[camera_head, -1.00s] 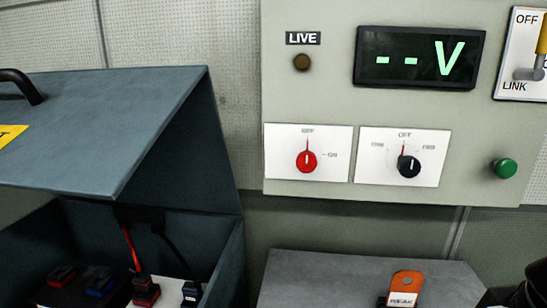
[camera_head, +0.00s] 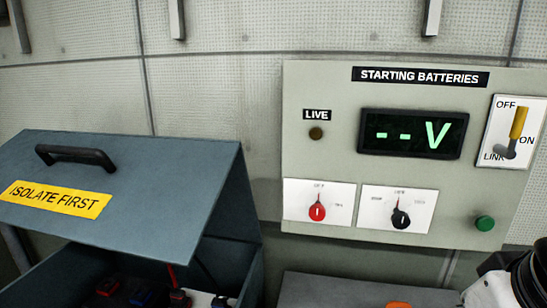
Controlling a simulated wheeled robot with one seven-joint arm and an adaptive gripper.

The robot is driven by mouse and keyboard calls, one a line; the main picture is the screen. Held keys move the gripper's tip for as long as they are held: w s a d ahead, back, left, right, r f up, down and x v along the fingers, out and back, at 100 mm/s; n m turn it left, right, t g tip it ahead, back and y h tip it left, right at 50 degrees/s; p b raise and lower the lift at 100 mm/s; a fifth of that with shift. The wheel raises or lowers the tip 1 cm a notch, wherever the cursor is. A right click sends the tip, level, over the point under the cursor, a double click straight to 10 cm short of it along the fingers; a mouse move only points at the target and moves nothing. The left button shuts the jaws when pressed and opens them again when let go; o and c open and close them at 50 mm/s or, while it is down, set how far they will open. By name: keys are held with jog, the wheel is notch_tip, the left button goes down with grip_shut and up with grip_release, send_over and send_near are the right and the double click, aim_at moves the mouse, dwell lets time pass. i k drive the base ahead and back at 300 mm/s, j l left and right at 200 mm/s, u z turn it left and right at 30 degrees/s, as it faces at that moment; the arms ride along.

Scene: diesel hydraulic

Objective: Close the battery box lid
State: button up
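The battery box lid (camera_head: 150,180) is a blue-grey panel, raised and tilted over the box at the left. It has a black handle (camera_head: 76,155) and a yellow "ISOLATE FIRST" label (camera_head: 55,198). The box (camera_head: 240,265) below is open, with red and blue terminal clamps (camera_head: 140,296) partly visible inside. A black and white part of my arm shows at the lower right edge, well to the right of the lid. My gripper's fingers cannot be made out there.
A "STARTING BATTERIES" panel (camera_head: 345,95) is on the wall at right. It carries a display (camera_head: 412,134) reading "- - V", a red knob (camera_head: 317,211), a black knob (camera_head: 401,218), a green button (camera_head: 485,223) and a yellow-handled link switch (camera_head: 518,123). A grey box top (camera_head: 335,290) with an orange piece (camera_head: 398,305) stands below.

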aim_at(154, 197)
jog(key=u, duration=1.4)
